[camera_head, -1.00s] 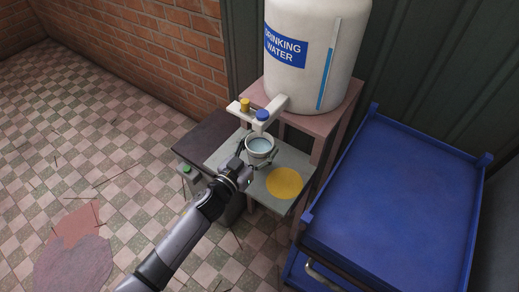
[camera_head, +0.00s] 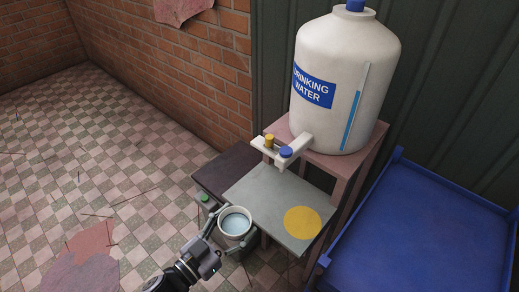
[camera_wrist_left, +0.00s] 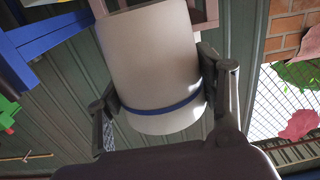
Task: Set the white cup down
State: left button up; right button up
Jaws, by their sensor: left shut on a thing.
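The white cup (camera_head: 235,223) holds pale water and is upright in the head view. My left gripper (camera_head: 231,233) is shut around its sides. In the left wrist view the cup (camera_wrist_left: 155,60) shows a blue band and sits between the two dark fingers. The cup is at the near left edge of the grey tabletop (camera_head: 262,205); it appears to be held in front of that edge, clear of the surface. A yellow disc (camera_head: 302,223) marks the right part of that tabletop. My right gripper is not in view.
A large drinking water tank (camera_head: 340,85) stands on a pink stand (camera_head: 352,166) behind, with a tap (camera_head: 286,154) over the tabletop's back. A dark block with a green button (camera_head: 204,198) is at left. A blue cart (camera_head: 430,230) stands at right. The tabletop is otherwise bare.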

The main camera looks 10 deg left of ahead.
pick_arm(q)
jog(key=s+a+r+n+t+y+p, duration=0.1)
jog(key=s+a+r+n+y, duration=0.1)
jog(key=a+r+n+y, duration=0.1)
jog(key=s+a+r+n+t+y+p, duration=0.2)
jog(key=r+y, duration=0.4)
jog(key=r, duration=0.4)
jog(key=s+a+n, duration=0.1)
jog(key=a, duration=0.1)
jog(key=shift+a+n+y, duration=0.3)
jog(key=shift+a+y, duration=0.05)
jog(key=shift+y, duration=0.05)
